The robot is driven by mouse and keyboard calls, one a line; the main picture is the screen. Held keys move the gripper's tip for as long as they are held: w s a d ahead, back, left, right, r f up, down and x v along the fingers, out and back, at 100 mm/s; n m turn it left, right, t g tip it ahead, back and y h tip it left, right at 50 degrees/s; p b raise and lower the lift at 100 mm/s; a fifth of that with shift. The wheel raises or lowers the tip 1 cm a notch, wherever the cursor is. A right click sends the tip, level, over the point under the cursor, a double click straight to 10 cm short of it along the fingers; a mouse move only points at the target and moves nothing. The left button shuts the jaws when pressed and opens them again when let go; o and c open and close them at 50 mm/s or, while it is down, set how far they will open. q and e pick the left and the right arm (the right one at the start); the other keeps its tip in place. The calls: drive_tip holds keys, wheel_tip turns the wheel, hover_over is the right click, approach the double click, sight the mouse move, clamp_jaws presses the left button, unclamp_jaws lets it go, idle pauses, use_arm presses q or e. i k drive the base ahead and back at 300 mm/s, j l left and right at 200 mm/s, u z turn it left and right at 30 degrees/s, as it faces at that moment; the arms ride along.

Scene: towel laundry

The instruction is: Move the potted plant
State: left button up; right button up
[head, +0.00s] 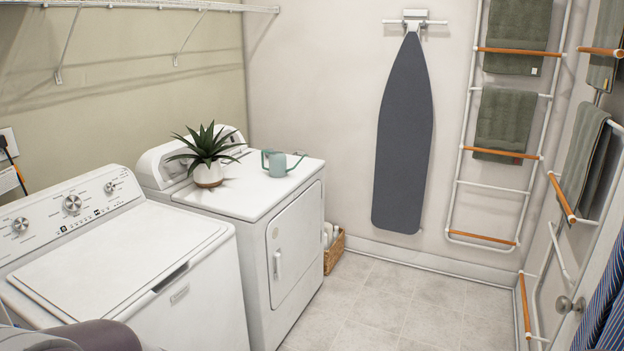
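The potted plant (207,151) has spiky dark green leaves and a white pot. It stands upright on top of the far white dryer (246,189), at the left of its top and in front of the control panel. Neither of my grippers shows in the head view, so their state and their distance from the plant cannot be seen.
A white washer (120,262) is nearer, at the left. A wicker basket (334,253) sits on the floor beside the dryer. The tiled floor (400,302) is clear at the right.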

sight(208, 173)
drive_tip(key=i+z, duration=0.15)
drive_tip(key=i, duration=0.6)
drive_tip(key=i+j+z, duration=0.1)
drive_tip(key=i, duration=0.65)
drive_tip(key=i+j+z, duration=0.15)
drive_tip(key=i, duration=0.55)
drive_tip(key=i+u, duration=0.35)
drive_tip(key=i+l+u, duration=0.1)
drive_tip(key=i+u, duration=0.3)
drive_tip(key=i+l+u, duration=0.2)
drive_tip(key=u, duration=0.15)
drive_tip(key=i+u, duration=0.15)
drive_tip(key=u, duration=0.3)
drive_tip(key=i+u, duration=0.2)
drive_tip(key=u, duration=0.2)
drive_tip(key=i+u, duration=0.2)
drive_tip(key=u, duration=0.25)
drive_tip(key=i+l+u, duration=0.15)
drive_tip(key=u, duration=0.25)
drive_tip(key=i+l+u, duration=0.15)
drive_tip(key=u, duration=0.3)
